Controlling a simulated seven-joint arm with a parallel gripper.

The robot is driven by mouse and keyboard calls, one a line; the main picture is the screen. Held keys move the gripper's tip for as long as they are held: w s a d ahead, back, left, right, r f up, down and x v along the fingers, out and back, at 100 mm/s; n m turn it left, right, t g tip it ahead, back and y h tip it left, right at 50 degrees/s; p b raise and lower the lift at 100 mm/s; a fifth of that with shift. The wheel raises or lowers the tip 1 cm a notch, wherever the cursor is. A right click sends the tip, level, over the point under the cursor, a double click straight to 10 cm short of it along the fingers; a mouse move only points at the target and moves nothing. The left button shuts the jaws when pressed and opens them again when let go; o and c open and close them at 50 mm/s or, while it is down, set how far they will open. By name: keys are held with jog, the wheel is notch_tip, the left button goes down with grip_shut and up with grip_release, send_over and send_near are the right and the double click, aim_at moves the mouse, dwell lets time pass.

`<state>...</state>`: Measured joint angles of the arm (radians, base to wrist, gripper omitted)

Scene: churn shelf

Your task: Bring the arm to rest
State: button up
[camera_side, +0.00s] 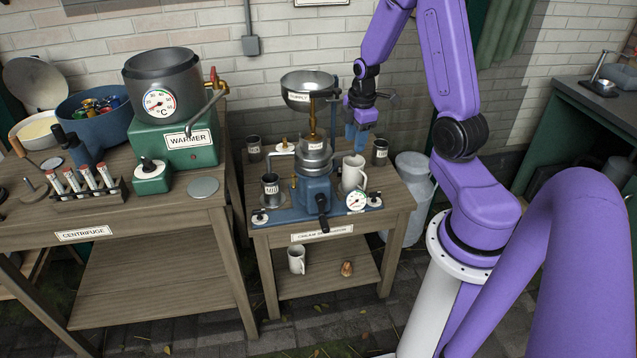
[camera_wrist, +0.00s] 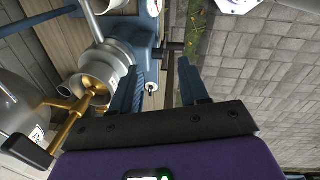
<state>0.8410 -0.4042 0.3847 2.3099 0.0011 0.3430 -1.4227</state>
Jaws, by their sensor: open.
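My arm (camera_side: 455,60) is purple and bends down from the upper right toward the small wooden stand. My gripper (camera_side: 357,138) hangs with its blue fingers pointing down, above the right rear part of the stand and right of the separator's supply bowl. In the wrist view my gripper (camera_wrist: 160,68) has its two blue fingers apart with nothing between them. The blue cream separator (camera_side: 315,192) stands on the stand. In the wrist view the separator (camera_wrist: 128,38) lies beyond and left of the fingers.
The metal supply bowl (camera_side: 309,90) sits above the separator; a brass tap (camera_wrist: 82,112) shows close at left in the wrist view. A white mug (camera_side: 353,172) and dark cup (camera_side: 380,152) stand below my gripper. A milk can (camera_side: 412,180) is right of the stand.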

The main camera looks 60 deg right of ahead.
jog(key=s+a+r, duration=0.2)
jog(key=a+r, duration=0.2)
jog(key=a, duration=0.6)
jog(key=s+a+r, duration=0.2)
jog(key=a+r, duration=0.1)
jog(key=a, duration=0.7)
jog(key=s+a+r, duration=0.2)
jog(key=s+a, duration=0.2)
jog(key=s, duration=0.3)
jog(key=s+a+r+n+y, duration=0.1)
jog(key=s+a+r, duration=0.2)
jog(key=s, duration=0.5)
jog(key=shift+s+a+g, duration=0.15)
jog(key=shift+a+g, duration=0.2)
jog(key=shift+g, duration=0.05)
